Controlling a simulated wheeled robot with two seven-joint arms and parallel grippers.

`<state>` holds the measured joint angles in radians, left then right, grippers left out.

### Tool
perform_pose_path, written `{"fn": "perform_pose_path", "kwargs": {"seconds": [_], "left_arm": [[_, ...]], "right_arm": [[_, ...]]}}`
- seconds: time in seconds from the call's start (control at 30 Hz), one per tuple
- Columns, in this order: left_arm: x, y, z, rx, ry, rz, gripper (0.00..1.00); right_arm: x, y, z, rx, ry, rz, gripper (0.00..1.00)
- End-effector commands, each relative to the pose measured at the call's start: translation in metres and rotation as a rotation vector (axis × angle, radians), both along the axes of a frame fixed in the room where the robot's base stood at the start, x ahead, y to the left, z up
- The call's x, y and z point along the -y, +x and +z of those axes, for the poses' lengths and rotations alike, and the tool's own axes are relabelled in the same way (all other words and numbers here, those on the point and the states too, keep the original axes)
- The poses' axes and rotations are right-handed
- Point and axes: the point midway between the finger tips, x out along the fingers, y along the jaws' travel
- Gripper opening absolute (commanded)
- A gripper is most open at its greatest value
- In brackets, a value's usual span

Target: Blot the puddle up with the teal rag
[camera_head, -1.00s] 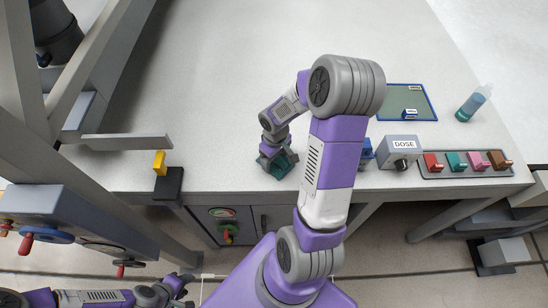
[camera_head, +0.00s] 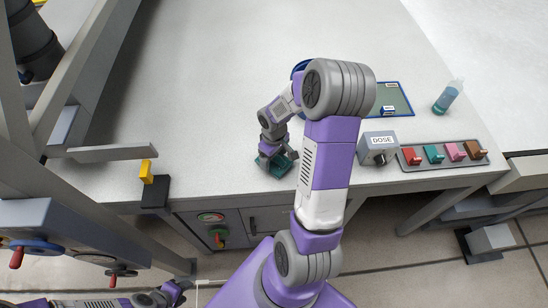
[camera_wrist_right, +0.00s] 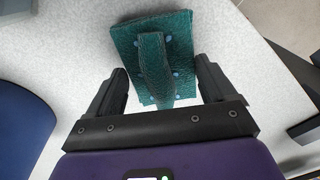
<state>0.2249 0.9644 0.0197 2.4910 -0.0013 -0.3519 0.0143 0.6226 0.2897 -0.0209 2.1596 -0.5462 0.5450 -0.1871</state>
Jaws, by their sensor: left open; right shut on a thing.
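The teal rag (camera_head: 285,166) is at the front edge of the light worktop, under my right gripper (camera_head: 268,158). In the right wrist view the rag (camera_wrist_right: 181,40) has a raised teal strip and several pale blue spots. My right gripper (camera_wrist_right: 160,85) is shut on this strip, with a finger on each side. Whether the rag touches the worktop is hard to tell. No puddle shows in either view; anything under the rag or behind my right arm is hidden. My left gripper (camera_head: 177,290) is open and empty, low at the bottom left, away from the worktop.
A DOSE box (camera_head: 378,148) and a strip of coloured switches (camera_head: 445,155) stand right of my arm. Behind are a green mat (camera_head: 394,100) and a teal bottle (camera_head: 447,97). The worktop's middle is clear.

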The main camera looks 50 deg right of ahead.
Motion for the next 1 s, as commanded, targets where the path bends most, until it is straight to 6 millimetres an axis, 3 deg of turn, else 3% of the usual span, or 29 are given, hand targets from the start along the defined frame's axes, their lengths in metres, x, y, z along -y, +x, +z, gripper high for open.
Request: {"fn": "perform_pose_path", "kwargs": {"seconds": [1.0], "left_arm": [[0.000,0.000,0.048,0.000,0.000,0.000,0.43]], "right_arm": [[-0.005,0.008,0.061,0.002,-0.001,0.019,0.49]]}}
